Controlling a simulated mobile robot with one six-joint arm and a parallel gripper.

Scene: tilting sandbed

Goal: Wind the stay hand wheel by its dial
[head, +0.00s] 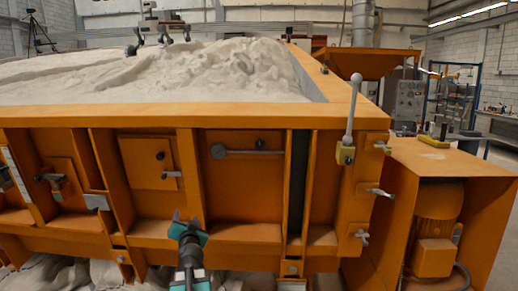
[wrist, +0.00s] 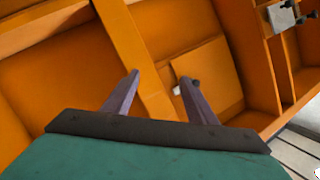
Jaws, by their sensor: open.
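My gripper (head: 186,218) is in front of the lower part of the orange sandbed's side, below a panel with a small handle. In the wrist view my gripper (wrist: 159,77) is open and empty, its two fingers apart, with an orange rib between and beyond them. On the sandbed's side are a round grey disc with a bar handle (head: 219,152) and a grey handle (head: 172,175). I cannot make out a hand wheel with a dial for certain.
A tall ball-topped lever (head: 351,110) stands at the sandbed's right corner, with small handles (head: 380,192) below it. An orange cabinet with a motor (head: 438,215) is at the right. Vertical ribs (head: 188,170) stand out from the side. Sand (head: 200,70) fills the bed.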

